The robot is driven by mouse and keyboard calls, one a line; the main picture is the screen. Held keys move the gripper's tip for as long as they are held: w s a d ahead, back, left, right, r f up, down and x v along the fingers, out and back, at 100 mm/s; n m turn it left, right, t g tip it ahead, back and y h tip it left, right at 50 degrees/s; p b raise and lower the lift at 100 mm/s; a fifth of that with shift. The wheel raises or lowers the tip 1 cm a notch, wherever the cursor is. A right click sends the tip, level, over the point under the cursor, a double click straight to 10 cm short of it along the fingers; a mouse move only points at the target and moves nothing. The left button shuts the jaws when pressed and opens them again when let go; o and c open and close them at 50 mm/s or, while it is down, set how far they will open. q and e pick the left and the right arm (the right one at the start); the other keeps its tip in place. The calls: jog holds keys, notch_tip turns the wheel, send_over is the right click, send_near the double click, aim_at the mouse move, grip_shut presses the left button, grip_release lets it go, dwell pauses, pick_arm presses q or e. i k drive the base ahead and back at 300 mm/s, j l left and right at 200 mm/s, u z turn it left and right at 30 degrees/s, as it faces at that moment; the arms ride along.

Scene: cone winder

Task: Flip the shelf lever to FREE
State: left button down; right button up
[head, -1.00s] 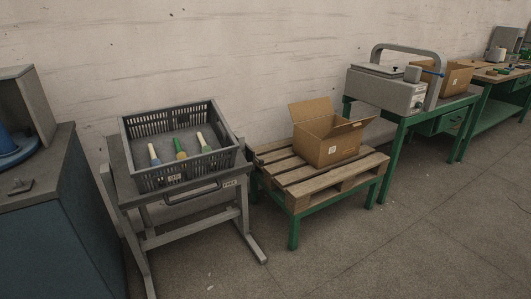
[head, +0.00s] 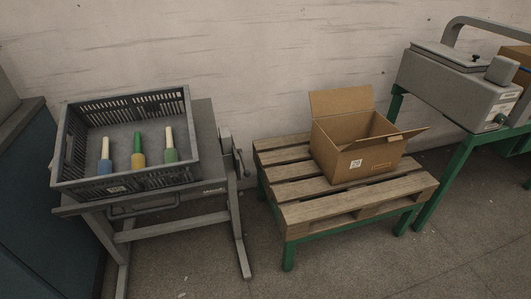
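A grey stand (head: 205,128) at the left carries a sloping shelf. A dark grey lever (head: 238,160) sits on the right side of this stand, at the top of its right leg. Its marking is too small to read, so I cannot tell its setting. A slotted grey crate (head: 188,150) rests on the shelf with a blue-based cone (head: 105,155), a yellow-and-green cone (head: 137,150) and a green cone (head: 170,146) upright in it. Neither gripper is in view.
A wooden pallet on a green frame (head: 310,214) stands right of the stand, holding an open cardboard box (head: 345,145). A grey machine (head: 455,85) sits on a green table at the right. A dark blue cabinet (head: 40,170) is at the left. Floor is clear in front.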

aim_at(247, 174)
jog(key=i+l, duration=0.35)
jog(key=i+l+u, duration=0.15)
jog(key=i+l, duration=0.15)
jog(key=l, duration=0.25)
jog(key=i+l, duration=0.3)
jog(key=l, duration=0.15)
jog(key=u, duration=0.05)
